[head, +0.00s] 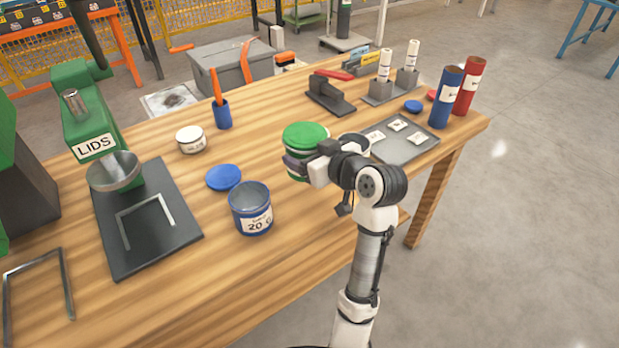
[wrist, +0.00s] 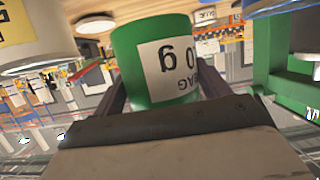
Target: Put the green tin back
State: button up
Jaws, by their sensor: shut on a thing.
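The green tin (head: 305,135) is near the middle of the table in the head view, upright, with a green top and a pale label. My gripper (head: 303,168) is shut on it from the near right side. In the wrist view the green tin (wrist: 155,60) fills the space between the two fingers, its label upside down in the picture. I cannot tell whether its base touches the table. My gripper hides part of its lower side.
An open blue tin (head: 250,221) and a blue lid (head: 223,177) are left of my gripper. A grey tray (head: 405,150) is at right.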

notch_tip(320, 180, down, 8)
jog(key=shift+r, duration=0.1)
dwell(0.4)
jog(key=o, duration=1.1)
jog(key=shift+f, duration=0.2)
jog(key=shift+r, duration=0.2)
jog(key=b+v, duration=0.1)
jog(key=v, duration=1.1)
